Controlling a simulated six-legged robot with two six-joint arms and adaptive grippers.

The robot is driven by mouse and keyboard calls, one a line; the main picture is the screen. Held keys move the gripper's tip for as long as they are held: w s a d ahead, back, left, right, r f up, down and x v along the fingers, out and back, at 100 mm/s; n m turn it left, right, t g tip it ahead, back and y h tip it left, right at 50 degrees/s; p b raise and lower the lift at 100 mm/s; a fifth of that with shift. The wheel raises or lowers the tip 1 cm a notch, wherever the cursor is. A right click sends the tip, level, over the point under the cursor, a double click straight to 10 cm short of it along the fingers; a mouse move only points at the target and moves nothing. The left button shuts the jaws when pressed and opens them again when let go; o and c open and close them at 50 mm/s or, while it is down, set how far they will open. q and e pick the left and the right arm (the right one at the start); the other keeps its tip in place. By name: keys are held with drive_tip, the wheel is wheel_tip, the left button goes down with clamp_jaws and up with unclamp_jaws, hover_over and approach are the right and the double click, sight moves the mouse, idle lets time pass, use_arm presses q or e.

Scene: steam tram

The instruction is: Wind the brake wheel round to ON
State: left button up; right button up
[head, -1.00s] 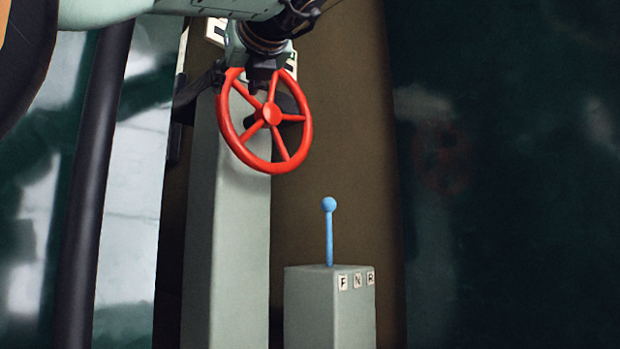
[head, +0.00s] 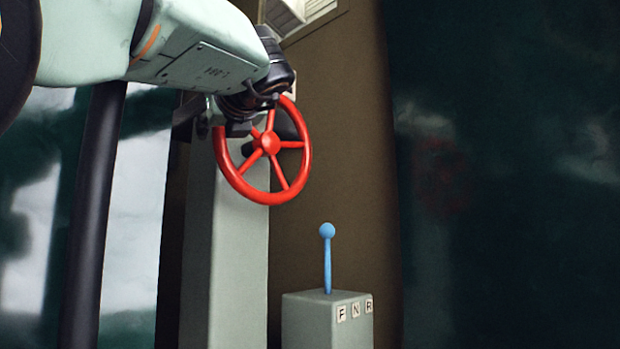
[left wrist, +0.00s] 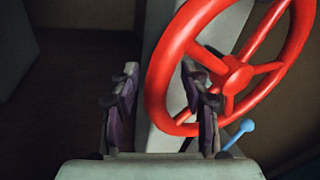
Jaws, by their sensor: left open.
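The red brake wheel (head: 265,144), with several spokes and a round hub, is mounted at the upper part of a grey post (head: 232,250). It also shows large in the left wrist view (left wrist: 236,76). My left gripper (head: 238,127) is at the wheel's upper left rim, partly hidden by its own wrist. In the left wrist view my left gripper (left wrist: 158,76) is open, and the left part of the rim appears between its fingers. I cannot tell whether they touch. No ON marking is visible; my arm covers the post's top. My right gripper is not in view.
A lower grey box (head: 308,325) marked F, N, R carries an upright blue lever (head: 327,262) right of and below the wheel. A dark pole (head: 95,215) stands at left. A brown panel (head: 335,150) is behind. Dark glass fills the right side.

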use_arm(q)
drive_tip(key=shift+w, duration=0.2)
drive_tip(key=shift+s+a, duration=0.2)
drive_tip(key=shift+s, duration=0.2)
drive_tip(key=shift+c, duration=0.4)
drive_tip(key=shift+w+d, duration=0.2)
drive_tip(key=shift+w, duration=0.1)
drive_tip(key=c, duration=0.5)
drive_tip(key=shift+s+a, duration=0.1)
clamp_jaws()
